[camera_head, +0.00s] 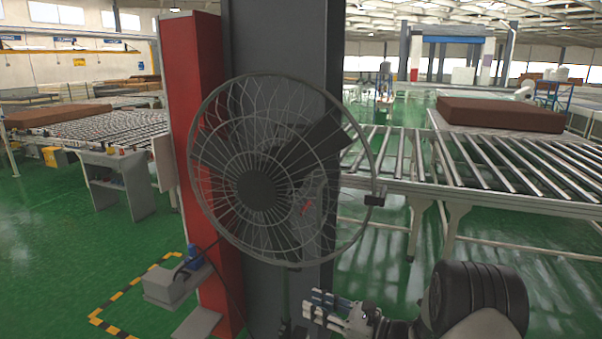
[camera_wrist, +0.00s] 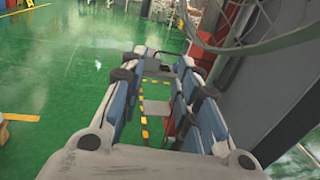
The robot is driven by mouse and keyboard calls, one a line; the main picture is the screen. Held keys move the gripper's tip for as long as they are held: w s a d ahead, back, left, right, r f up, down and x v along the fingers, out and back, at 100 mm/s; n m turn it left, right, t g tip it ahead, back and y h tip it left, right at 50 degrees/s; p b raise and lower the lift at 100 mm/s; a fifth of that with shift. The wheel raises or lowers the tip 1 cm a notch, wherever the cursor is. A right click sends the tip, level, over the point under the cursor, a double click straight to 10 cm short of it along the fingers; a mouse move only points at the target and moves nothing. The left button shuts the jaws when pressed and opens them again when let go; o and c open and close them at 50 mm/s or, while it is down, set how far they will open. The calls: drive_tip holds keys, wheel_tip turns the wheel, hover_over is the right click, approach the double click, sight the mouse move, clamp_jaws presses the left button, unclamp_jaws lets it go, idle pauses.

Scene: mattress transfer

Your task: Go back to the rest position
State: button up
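My gripper (camera_head: 318,306) shows at the bottom of the head view, pointing left, low in front of the dark pillar and below the fan. In the wrist view its two blue-and-grey fingers (camera_wrist: 158,68) stand apart, with green floor and yellow-black tape visible between them. Nothing is held between them. A brown mattress (camera_head: 500,114) lies on the roller conveyor (camera_head: 480,165) at the right, well away from my gripper.
A large caged fan (camera_head: 262,187) stands close ahead, before a dark pillar (camera_head: 275,45) and red column (camera_head: 190,110). A grey box with a blue part (camera_head: 178,282) is at lower left. Another mattress (camera_head: 58,115) lies on the left conveyor (camera_head: 95,132).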

drive_tip(key=s+a+r+n+g+h, duration=0.2)
drive_tip(key=s+r+n+g+h, duration=0.15)
drive_tip(key=s+r+n, duration=0.5)
drive_tip(key=s+a+r+n+g+h, duration=0.25)
drive_tip(key=s+r+n+g, duration=0.2)
drive_tip(key=s, duration=0.75)
drive_tip(key=s+d+n+t+h, duration=0.3)
drive_tip(key=s+d+n+h, duration=0.6)
drive_tip(key=s+d, duration=0.5)
drive_tip(key=shift+s+d+r+n+t, duration=0.3)
drive_tip(key=shift+s+d+r+n, duration=0.1)
drive_tip(key=shift+s+n, duration=0.55)
drive_tip(key=shift+a, duration=0.1)
